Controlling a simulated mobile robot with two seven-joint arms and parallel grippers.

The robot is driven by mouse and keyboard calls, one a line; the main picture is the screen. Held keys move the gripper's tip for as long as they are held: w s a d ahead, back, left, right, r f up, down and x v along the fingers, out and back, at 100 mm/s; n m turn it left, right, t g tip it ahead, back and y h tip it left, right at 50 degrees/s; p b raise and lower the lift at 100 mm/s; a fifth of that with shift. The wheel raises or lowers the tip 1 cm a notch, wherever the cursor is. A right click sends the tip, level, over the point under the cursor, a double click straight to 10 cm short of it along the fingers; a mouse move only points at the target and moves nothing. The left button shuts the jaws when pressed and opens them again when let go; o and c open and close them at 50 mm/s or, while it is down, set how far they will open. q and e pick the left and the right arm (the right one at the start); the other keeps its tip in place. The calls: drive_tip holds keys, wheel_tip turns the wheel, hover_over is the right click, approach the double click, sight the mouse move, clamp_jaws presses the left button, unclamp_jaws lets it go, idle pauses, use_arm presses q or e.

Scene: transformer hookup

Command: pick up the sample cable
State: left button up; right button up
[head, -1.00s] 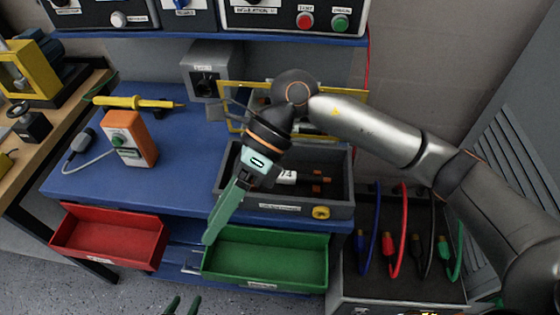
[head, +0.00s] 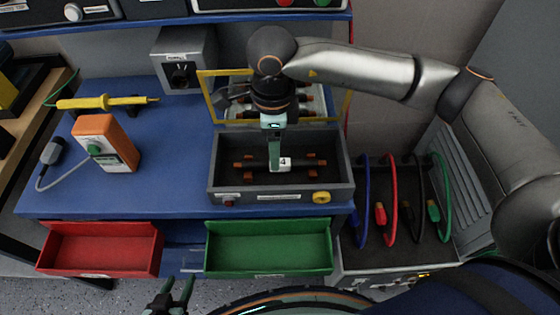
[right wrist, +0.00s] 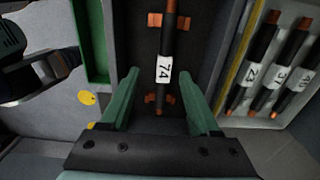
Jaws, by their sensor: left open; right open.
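The sample cable (head: 308,163) is a short black bar with orange ends and a white label. It lies across orange supports in the dark grey tray (head: 215,185) on the blue bench. In the right wrist view the cable (right wrist: 169,35) runs lengthwise and its label reads 74. My right gripper (head: 275,168) points down over the tray, beside the label. In its wrist view, its open green fingers (right wrist: 158,75) stand on either side of the cable's line, with nothing held. My left gripper (head: 171,290) is open and empty at the bottom edge, in front of the drawers.
A yellow-framed rack (head: 212,98) with more labelled cables (right wrist: 270,70) stands behind the tray. A red bin (head: 100,250) and a green bin (head: 268,248) hang in front. Coloured leads (head: 392,205) hang right.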

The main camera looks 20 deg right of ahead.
drive_tip(key=f, duration=0.3)
drive_tip(key=f+p, duration=0.1)
drive_tip(key=f, duration=0.1)
drive_tip(key=shift+w+d+f, duration=0.1)
drive_tip(key=shift+w+f, duration=0.05)
drive_tip(key=shift+w, duration=0.2)
clamp_jaws()
idle(0.3)
